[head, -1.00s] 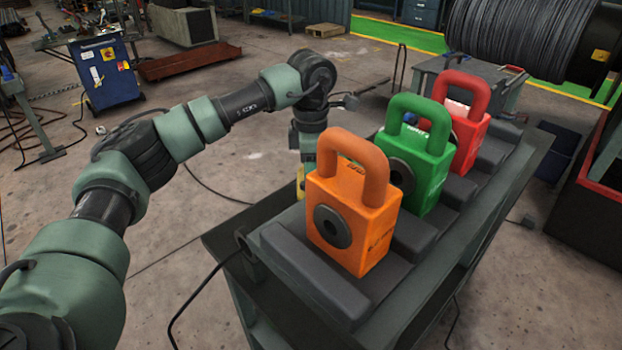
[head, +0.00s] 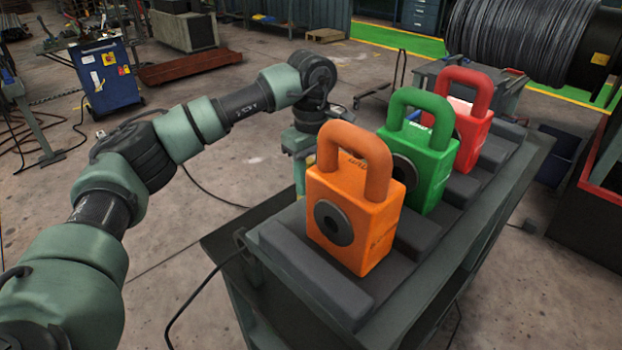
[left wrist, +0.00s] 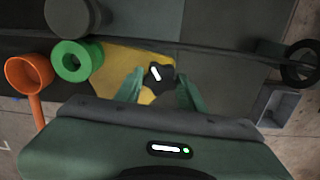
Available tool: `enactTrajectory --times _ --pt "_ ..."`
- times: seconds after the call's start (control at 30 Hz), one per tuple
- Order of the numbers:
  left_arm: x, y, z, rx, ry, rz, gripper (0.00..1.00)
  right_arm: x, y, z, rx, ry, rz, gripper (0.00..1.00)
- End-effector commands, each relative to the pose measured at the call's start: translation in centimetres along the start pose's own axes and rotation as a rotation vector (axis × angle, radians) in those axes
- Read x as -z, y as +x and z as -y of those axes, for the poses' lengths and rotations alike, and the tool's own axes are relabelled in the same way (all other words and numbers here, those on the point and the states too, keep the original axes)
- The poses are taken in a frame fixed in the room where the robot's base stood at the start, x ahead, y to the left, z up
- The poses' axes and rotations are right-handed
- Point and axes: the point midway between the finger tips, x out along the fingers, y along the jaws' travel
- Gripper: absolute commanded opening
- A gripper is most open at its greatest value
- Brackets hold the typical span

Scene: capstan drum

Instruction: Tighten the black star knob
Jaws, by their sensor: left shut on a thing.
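The black star knob (left wrist: 157,78) shows in the left wrist view, over a yellow plate (left wrist: 118,64). My left gripper (left wrist: 160,79) has its two green fingers on either side of the knob and is shut on it. In the head view my left arm reaches behind the orange padlock-shaped block (head: 352,215). The fingers and the knob are hidden there. My right gripper is in neither view.
A green padlock-shaped block (head: 418,150) and a red one (head: 466,110) stand behind the orange one on the dark cart. In the left wrist view, a green ring (left wrist: 62,62) and an orange ring with a handle (left wrist: 30,72) lie left of the fingers.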

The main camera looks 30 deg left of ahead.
Motion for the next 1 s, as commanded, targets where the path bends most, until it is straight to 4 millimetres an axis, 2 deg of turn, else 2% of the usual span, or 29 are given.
enactTrajectory --times 0.5,1.0 --pt "0.14 -0.28 -0.10 -0.007 0.427 -0.003 0.00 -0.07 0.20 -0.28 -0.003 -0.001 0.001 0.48" --pt "0.16 -0.32 -0.11 -0.007 0.581 -0.005 0.00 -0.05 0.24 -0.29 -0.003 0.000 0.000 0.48"
